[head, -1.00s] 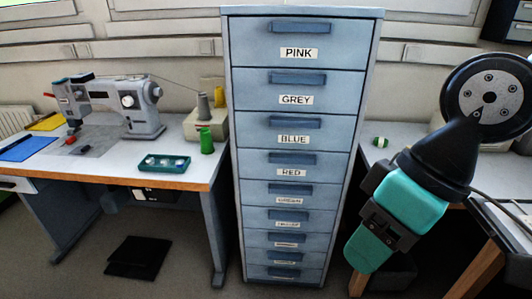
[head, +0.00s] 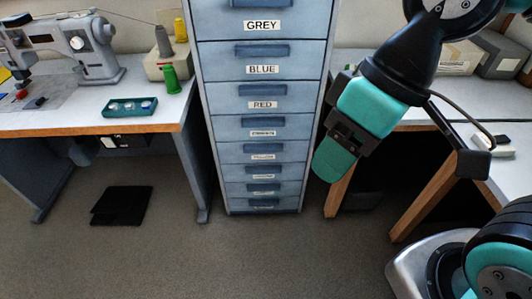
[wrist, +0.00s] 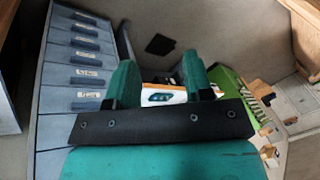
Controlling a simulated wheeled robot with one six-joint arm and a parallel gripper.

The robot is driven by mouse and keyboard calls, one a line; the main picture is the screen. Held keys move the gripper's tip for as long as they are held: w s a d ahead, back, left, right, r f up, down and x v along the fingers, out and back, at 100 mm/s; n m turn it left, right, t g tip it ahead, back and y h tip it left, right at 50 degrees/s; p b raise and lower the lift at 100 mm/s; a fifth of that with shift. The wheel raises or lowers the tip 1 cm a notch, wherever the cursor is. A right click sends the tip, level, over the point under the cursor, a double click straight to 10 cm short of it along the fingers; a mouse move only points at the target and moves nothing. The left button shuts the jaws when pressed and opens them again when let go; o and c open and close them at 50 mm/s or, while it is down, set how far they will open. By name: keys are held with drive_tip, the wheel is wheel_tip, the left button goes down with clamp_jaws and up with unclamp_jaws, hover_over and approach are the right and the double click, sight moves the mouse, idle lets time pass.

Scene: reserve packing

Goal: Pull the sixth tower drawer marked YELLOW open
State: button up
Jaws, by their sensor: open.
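My teal gripper (head: 333,160) points down just right of the tower, apart from the handle. In the wrist view my gripper (wrist: 160,85) has two teal fingers spread wide with nothing between them. The tower also shows at the left there (wrist: 60,80), tilted, with several handles; I cannot tell which is YELLOW.
A sewing table (head: 100,128) with machine (head: 85,45), thread spools and teal tray (head: 130,107) stands left of the tower. Tables with wooden legs (head: 425,190) stand to the right. A black mat (head: 122,205) lies on the floor. The floor before the tower is clear.

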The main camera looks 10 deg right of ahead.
drive_tip(key=w+a+f+n+t+y+b, duration=0.1)
drive_tip(key=w+f+n+t+b, duration=0.1)
drive_tip(key=w+f+b, duration=0.45)
drive_tip(key=w+a+f+n+t+y+b, duration=0.1)
drive_tip(key=w+a+f+b, duration=0.15)
drive_tip(key=f+b, duration=0.6)
drive_tip(key=n+t+h+b, duration=0.2)
drive_tip(key=n+t+b, duration=1.05)
drive_tip(key=b, duration=1.95)
approach(264, 152)
drive_tip(key=w+b, duration=0.1)
drive_tip(key=w, duration=0.1)
drive_tip(key=w+a+f+m+t+b, duration=0.1)
drive_tip(key=w, duration=0.1)
drive_tip(key=w+a+m+t+b, duration=0.1)
drive_tip(key=w, duration=0.1)
drive_tip(key=shift+w+a+f+m+h+b, duration=0.1)
drive_tip(key=shift+w+f+m+h+b, duration=0.2)
drive_tip(key=shift+w+f+h, duration=0.1)
drive_tip(key=shift+w+a+r, duration=0.1)
drive_tip(key=shift+w+r, duration=0.05)
drive_tip(key=shift+w, duration=0.55)
drive_tip(key=shift+c, duration=0.4)
